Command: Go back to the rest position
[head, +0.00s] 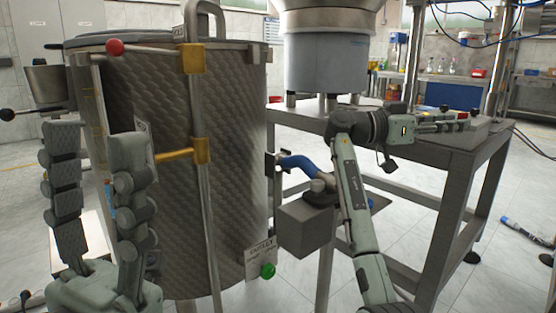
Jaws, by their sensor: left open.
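My left gripper (95,145) stands upright at the lower left, in front of the large metal vessel (230,150). Its two grey-green fingers are spread wide apart with nothing between them. My right arm rises from the bottom, right of centre, and bends at the top towards the right. The right gripper (445,122) seems to lie sideways over the table, seen edge-on against a grey box. Whether its fingers are apart cannot be made out.
A grey feeder bowl (327,65) stands on the metal table (424,157) at right.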

